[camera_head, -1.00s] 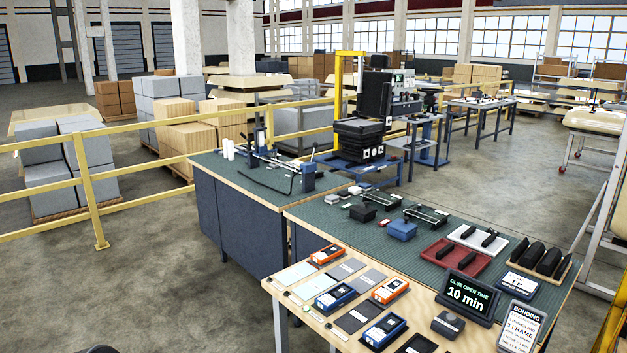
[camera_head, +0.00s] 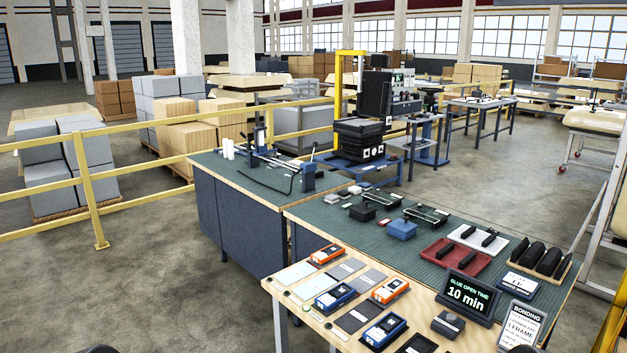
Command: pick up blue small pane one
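Several small flat panes lie on the light wooden table at the lower middle. They include pale panes (camera_head: 315,285), grey panes (camera_head: 347,269) and dark grey panes (camera_head: 352,321). Two blue-framed pieces lie among them, one at the middle (camera_head: 336,297) and one nearer the front edge (camera_head: 384,331). Two orange-framed pieces (camera_head: 390,290) lie beside them. I cannot tell which piece is blue small pane one. Neither gripper is clearly in view; only a dark rounded shape shows at the bottom left edge and a small dark shape at the bottom right.
A sign reading "GLUE OPEN TIME 10 min" (camera_head: 467,295) and a bonding sign (camera_head: 521,324) stand at the table's right. A green-topped bench (camera_head: 340,235) behind holds a red tray (camera_head: 455,258) and clamps. Yellow rails (camera_head: 92,200) run at left; floor at lower left is clear.

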